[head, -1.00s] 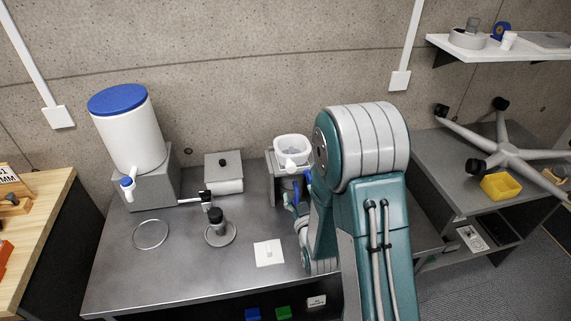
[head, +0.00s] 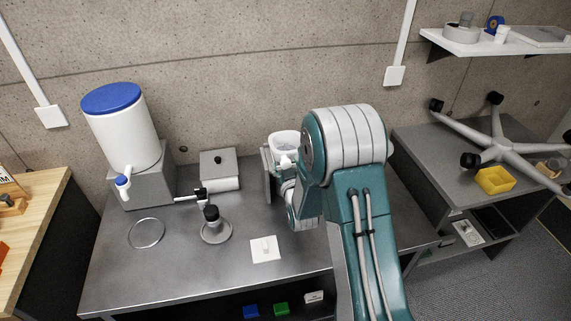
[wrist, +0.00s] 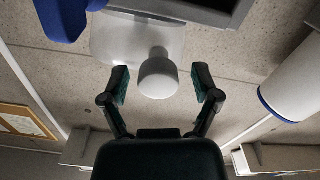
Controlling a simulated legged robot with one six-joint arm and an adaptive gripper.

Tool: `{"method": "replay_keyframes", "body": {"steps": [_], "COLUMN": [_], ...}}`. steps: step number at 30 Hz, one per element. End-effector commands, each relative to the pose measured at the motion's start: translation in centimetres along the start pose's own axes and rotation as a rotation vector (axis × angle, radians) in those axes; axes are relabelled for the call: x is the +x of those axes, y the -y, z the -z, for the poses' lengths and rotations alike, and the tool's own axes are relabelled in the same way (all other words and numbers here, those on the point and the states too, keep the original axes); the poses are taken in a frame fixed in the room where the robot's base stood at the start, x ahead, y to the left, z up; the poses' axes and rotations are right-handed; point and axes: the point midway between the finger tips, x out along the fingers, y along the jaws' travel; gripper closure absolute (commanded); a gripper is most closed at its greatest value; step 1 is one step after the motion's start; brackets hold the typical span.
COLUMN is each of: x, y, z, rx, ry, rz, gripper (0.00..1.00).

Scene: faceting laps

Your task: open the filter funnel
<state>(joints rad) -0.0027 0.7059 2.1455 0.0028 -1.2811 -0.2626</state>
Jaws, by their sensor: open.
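The filter funnel (head: 284,144) is a white, open-topped square basin on a grey stand at the back of the grey bench, partly hidden by my arm in the head view. In the wrist view its pale body (wrist: 112,42) shows at the top, with a rounded white knob or spout (wrist: 158,77) sticking out toward me. My gripper (wrist: 160,80) is open, one dark finger on each side of this white part, with visible gaps. A blue piece (wrist: 64,15) shows at the upper left of the wrist view; whether it belongs to the funnel is unclear.
A white tank with a blue lid (head: 125,130) stands at the back left. A grey box (head: 219,170), a round-based black-topped tool (head: 215,228), a metal ring (head: 147,233) and a white card (head: 265,249) lie on the bench.

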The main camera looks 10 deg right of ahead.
Motion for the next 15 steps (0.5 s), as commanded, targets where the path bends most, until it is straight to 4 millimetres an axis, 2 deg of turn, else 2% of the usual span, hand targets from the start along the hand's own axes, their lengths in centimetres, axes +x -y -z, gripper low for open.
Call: {"method": "replay_keyframes", "body": {"steps": [2,3,8,9,15], "x": [-0.02,-0.03,-0.04,-0.03,0.03], "y": [0.00,0.00,0.00,0.01,0.04], "z": [-0.01,-0.01,-0.01,-0.01,0.00], "rx": [0.000,0.000,0.000,0.000,0.000], "ry": [0.000,0.000,0.000,0.000,0.001], "rz": [0.000,0.000,0.000,0.000,0.001], "gripper": [0.20,0.25,0.96,1.00,1.00]}}
